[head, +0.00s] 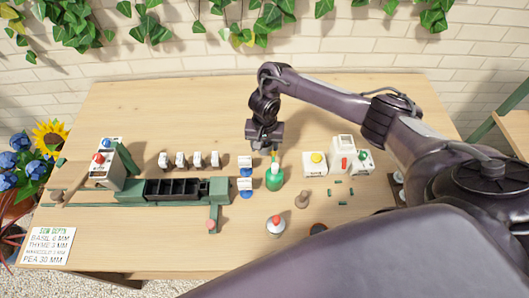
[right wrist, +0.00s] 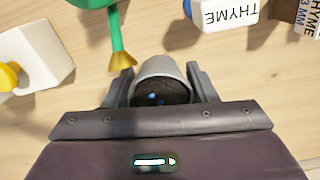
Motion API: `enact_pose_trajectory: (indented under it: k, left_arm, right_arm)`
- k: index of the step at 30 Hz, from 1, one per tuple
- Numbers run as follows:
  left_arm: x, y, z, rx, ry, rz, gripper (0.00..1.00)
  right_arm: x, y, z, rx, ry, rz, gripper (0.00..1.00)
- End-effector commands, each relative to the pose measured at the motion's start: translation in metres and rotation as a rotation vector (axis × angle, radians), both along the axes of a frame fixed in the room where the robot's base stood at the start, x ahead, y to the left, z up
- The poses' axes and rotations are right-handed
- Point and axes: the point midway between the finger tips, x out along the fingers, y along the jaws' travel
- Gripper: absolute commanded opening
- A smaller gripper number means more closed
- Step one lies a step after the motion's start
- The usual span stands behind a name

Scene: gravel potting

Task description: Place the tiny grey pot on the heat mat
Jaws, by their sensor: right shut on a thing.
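The tiny grey pot (right wrist: 160,66), with dark soil and a few small bluish specks inside, sits between the fingers of my right gripper (right wrist: 160,92) in the right wrist view. My right gripper (head: 264,146) is shut on it, above the wooden table behind the green bottle. In the head view the pot is hidden by the gripper. I cannot pick out the heat mat with certainty in either view. My left gripper is not in view.
White boxes (head: 314,164) stand right. The table's back (head: 180,110) is clear.

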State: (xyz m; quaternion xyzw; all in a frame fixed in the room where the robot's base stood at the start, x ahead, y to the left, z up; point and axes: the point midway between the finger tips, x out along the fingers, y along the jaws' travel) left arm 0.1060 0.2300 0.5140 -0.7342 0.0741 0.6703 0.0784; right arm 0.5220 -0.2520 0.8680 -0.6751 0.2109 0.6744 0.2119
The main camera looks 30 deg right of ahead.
Motion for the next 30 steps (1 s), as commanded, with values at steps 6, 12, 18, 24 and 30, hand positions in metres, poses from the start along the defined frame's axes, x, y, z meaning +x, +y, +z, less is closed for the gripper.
enact_pose_trajectory:
  k: [6,12,18,24,30]
  left_arm:
    - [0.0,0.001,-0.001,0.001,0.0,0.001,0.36]
    - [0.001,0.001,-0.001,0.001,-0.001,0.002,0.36]
    - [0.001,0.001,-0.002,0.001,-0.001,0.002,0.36]
    - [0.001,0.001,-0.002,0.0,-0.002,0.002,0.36]
    - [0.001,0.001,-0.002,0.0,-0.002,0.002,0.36]
  right_arm:
    - [-0.001,0.0,-0.03,-0.001,0.003,0.0,0.27]
    - [0.0,0.0,-0.032,0.001,0.001,0.0,0.27]
    - [-0.001,0.0,-0.035,0.0,0.001,0.0,0.27]
    - [-0.001,0.0,-0.035,0.0,0.001,0.0,0.74]
    - [0.0,0.0,-0.035,0.0,0.001,0.0,0.74]
